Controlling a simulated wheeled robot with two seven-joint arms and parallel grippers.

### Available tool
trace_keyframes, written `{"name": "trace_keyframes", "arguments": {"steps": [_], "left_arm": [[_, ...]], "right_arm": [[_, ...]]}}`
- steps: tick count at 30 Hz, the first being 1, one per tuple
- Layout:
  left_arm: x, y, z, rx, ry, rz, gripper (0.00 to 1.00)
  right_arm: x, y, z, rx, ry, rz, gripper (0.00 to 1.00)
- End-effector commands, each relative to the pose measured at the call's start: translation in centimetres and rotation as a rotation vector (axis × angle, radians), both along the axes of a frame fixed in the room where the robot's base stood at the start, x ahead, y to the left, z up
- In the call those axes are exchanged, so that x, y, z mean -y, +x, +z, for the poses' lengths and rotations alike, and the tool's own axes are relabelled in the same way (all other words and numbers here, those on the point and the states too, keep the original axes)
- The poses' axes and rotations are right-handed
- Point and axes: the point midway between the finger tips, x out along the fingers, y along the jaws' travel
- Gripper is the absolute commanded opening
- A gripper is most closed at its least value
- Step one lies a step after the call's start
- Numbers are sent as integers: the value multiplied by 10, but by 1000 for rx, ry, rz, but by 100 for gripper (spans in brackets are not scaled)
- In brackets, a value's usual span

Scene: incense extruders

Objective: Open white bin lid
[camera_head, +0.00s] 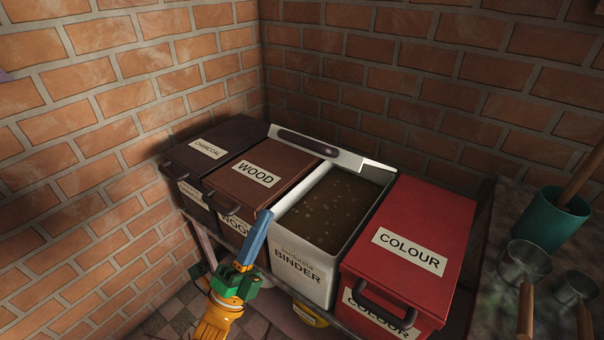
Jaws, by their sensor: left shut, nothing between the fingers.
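The white bin (303,274), labelled as binder, stands between the brown and red bins. Its lid (336,154) is raised and tilted back at the rear of the bin, with a dark handle on it. The bin's mouth is uncovered and shows a brown speckled filling (333,208). My left gripper (262,222) is in front of the brown and white bins, near the white bin's front left corner. Its blue fingers are together with nothing between them. The gripper covers part of the brown bin's front. My right gripper is not in view.
A black charcoal bin (220,136), a brown wood bin (271,160) and a red colour bin (427,220) are closed beside it. A green pot (551,222) and metal scoops (525,262) stand at the right. Brick walls close off the back and left.

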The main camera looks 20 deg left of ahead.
Motion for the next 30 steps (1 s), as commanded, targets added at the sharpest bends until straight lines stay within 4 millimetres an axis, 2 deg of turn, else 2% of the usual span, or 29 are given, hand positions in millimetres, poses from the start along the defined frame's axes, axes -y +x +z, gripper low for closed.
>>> {"name": "trace_keyframes", "arguments": {"steps": [1,3,6,15,21,30], "left_arm": [[3,7,15,3,0,-1,0],[7,18,26,3,1,-2,0],[13,33,41,3,1,-4,0],[27,71,78,1,3,-6,0],[31,81,84,-2,3,-5,0],[31,81,84,-2,4,-6,0]], "right_arm": [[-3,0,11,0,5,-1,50],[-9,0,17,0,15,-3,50],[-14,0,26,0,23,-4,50],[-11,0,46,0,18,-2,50],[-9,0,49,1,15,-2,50],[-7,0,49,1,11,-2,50]]}}
